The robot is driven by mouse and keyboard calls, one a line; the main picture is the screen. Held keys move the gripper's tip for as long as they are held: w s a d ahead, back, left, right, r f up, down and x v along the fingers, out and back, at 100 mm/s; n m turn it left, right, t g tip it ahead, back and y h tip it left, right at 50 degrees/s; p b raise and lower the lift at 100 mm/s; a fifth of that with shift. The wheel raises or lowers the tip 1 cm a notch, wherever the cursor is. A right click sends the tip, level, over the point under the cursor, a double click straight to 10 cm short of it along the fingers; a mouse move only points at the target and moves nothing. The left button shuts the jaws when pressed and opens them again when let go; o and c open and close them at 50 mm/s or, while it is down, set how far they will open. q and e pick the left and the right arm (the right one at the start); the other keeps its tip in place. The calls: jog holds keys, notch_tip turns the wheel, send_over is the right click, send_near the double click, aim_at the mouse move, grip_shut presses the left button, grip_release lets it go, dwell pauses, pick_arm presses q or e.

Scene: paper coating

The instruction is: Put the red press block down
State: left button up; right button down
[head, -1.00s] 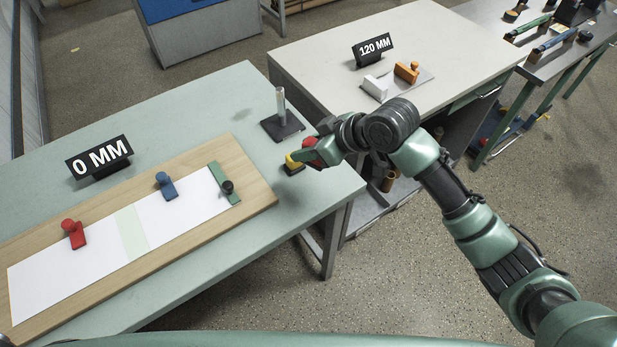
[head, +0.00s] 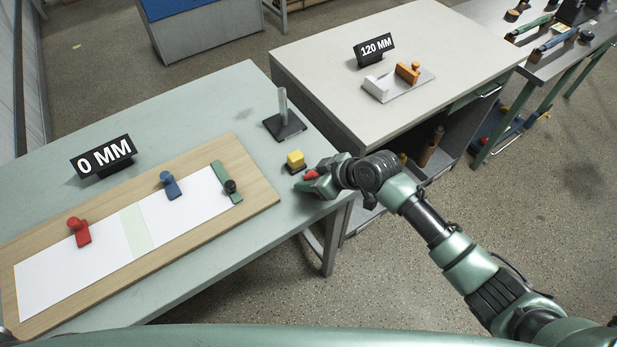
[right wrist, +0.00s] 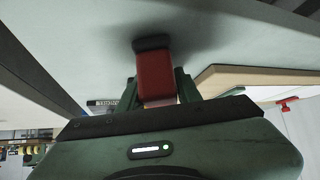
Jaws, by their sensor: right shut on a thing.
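The red press block (right wrist: 155,75) has a dark pad at its end and is held between the fingers of my right gripper (right wrist: 160,98). In the head view only a little of the red block (head: 311,175) shows, with the right gripper (head: 312,184) shut on it near the right edge of the green table (head: 250,100). In the right wrist view the pad is close to the tabletop, with a shadow beside it; I cannot tell whether it touches. My left gripper is not in view.
A yellow block (head: 296,159) on a dark base stands just behind the gripper. A rod on a dark stand (head: 285,125) is further back. A wooden board (head: 258,190) with paper, red (head: 78,230) and blue (head: 170,186) knobbed pieces lies left.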

jog(key=shift+f, duration=0.1)
jog(key=c, duration=1)
grip_release()
jog(key=shift+o, duration=0.2)
jog(key=shift+r, duration=0.2)
jog(key=b+v, duration=0.1)
jog(key=v, duration=1.1)
jog(key=shift+f, duration=0.1)
